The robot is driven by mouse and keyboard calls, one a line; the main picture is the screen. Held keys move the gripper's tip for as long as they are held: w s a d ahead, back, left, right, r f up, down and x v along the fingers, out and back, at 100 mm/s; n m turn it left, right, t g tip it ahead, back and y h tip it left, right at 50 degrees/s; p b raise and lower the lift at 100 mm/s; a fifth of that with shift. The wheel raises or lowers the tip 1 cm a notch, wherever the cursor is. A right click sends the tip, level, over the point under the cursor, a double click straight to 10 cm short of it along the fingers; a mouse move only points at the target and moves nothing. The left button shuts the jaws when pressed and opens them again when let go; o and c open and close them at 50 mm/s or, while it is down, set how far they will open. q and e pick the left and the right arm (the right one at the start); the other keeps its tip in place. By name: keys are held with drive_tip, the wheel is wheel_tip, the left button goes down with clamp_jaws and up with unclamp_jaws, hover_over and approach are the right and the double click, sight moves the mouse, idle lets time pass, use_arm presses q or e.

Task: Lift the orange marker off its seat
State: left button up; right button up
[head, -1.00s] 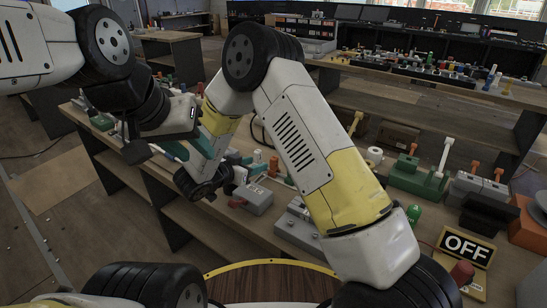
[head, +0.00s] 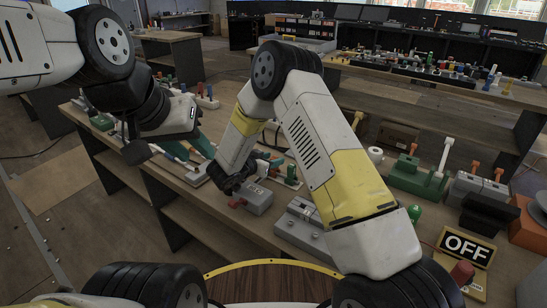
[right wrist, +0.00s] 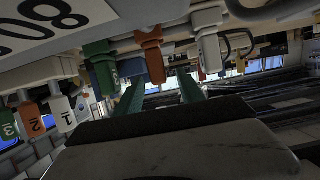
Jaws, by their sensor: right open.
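In the right wrist view an orange marker (right wrist: 150,50) stands in a row, between a green marker (right wrist: 102,65) and a white one (right wrist: 209,48). My right gripper (right wrist: 160,90) is open, with its two green fingers apart. The orange marker appears in line with the gap between them; the frames do not show contact. In the head view my right wrist is low over the bench and its fingers are hard to make out. My left gripper (head: 197,154) hangs over the bench's left part, its teal fingers apart and seemingly empty.
Another row has a numbered orange marker (right wrist: 33,120) and a white one (right wrist: 62,110). In the head view a grey box with a red knob (head: 257,199) sits just right of my right wrist. A green block (head: 415,178) and an OFF sign (head: 466,247) stand further right.

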clamp_jaws()
